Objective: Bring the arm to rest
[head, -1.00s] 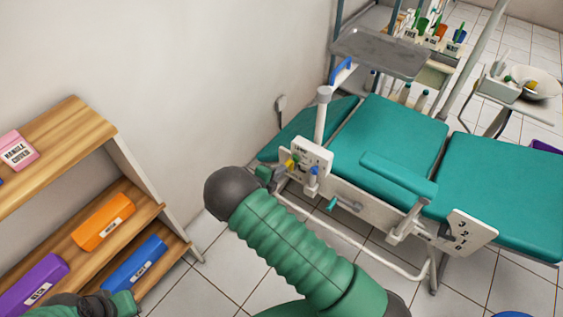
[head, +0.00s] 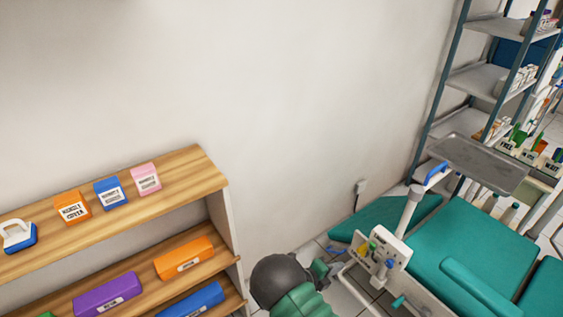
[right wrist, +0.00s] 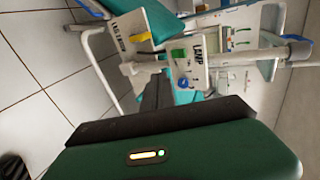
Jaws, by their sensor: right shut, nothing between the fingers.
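My right arm (head: 300,303) comes in from the bottom edge of the head view, with a dark rounded joint and a ribbed green sleeve. My right gripper (head: 321,269) shows only in part beyond that joint, in front of the teal dental chair. In the right wrist view its dark fingers (right wrist: 157,95) are shut with nothing between them, pointing toward the chair's white control panel. I see no contact with the panel. My left gripper is not in view.
The control panel (head: 383,254) stands by the teal chair (head: 470,245) at the right. A grey tray (head: 480,163) is above the chair. A wooden shelf (head: 185,172) at the left holds several labelled boxes. White wall and some tiled floor lie between them.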

